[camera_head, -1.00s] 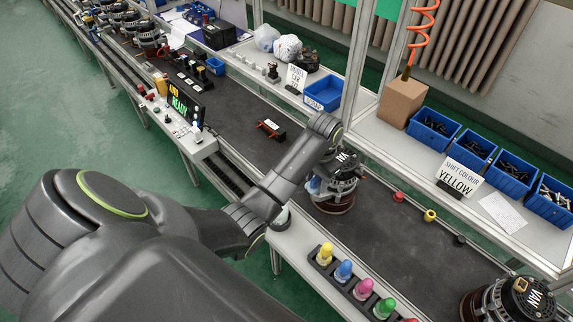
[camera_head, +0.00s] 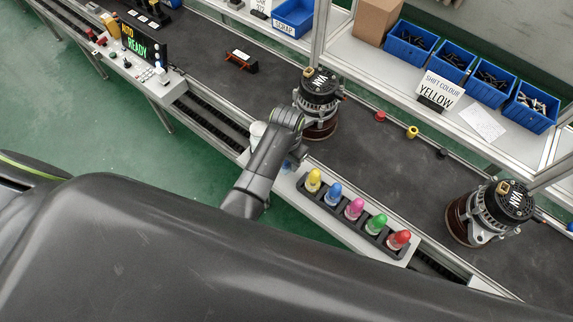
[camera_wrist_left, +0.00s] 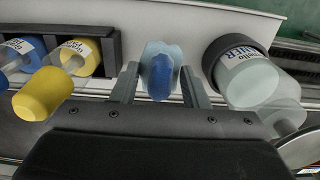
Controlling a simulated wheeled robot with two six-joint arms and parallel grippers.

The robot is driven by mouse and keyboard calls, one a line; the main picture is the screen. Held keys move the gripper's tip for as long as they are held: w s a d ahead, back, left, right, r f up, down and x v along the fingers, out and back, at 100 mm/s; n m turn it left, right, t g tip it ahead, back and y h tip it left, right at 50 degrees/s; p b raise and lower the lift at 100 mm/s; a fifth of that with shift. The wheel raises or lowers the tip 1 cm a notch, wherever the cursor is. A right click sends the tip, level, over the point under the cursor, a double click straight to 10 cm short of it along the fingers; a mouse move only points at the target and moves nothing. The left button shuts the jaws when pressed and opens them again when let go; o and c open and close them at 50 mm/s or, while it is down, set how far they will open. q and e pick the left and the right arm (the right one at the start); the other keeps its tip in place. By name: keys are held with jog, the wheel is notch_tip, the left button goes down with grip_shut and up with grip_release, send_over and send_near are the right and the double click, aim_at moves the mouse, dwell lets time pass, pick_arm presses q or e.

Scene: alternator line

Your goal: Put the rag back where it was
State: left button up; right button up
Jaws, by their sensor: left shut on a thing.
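The blue rag (camera_wrist_left: 160,72) is between the two fingers of my left gripper (camera_wrist_left: 160,88) in the left wrist view. It is bunched, dark blue in front with a lighter blue part behind. My left gripper is shut on it, over or at the white ledge, between the bottle rack and a labelled bottle. In the head view the rag (camera_head: 287,165) shows as a small blue patch beside my left gripper (camera_head: 294,163). I cannot tell whether the rag touches the ledge. My right gripper is not in view.
A black rack (camera_head: 363,240) of several coloured-cap bottles stands right of the gripper. A pale labelled bottle (camera_wrist_left: 248,82) stands close on the other side. An alternator (camera_head: 319,92) stands behind on the dark belt (camera_head: 375,165); another (camera_head: 490,212) is farther right.

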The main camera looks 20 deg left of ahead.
aim_at(287, 165)
pick_arm(q)
notch_tip(287, 165, down, 4)
jog(key=shift+f, duration=0.1)
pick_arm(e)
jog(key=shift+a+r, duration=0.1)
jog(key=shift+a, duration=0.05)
pick_arm(q)
jog(key=shift+f, duration=0.1)
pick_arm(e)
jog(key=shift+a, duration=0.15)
pick_arm(q)
jog(key=o, duration=1)
jog(key=shift+r, duration=0.6)
notch_tip(287, 165, up, 11)
jog(key=shift+r, duration=0.1)
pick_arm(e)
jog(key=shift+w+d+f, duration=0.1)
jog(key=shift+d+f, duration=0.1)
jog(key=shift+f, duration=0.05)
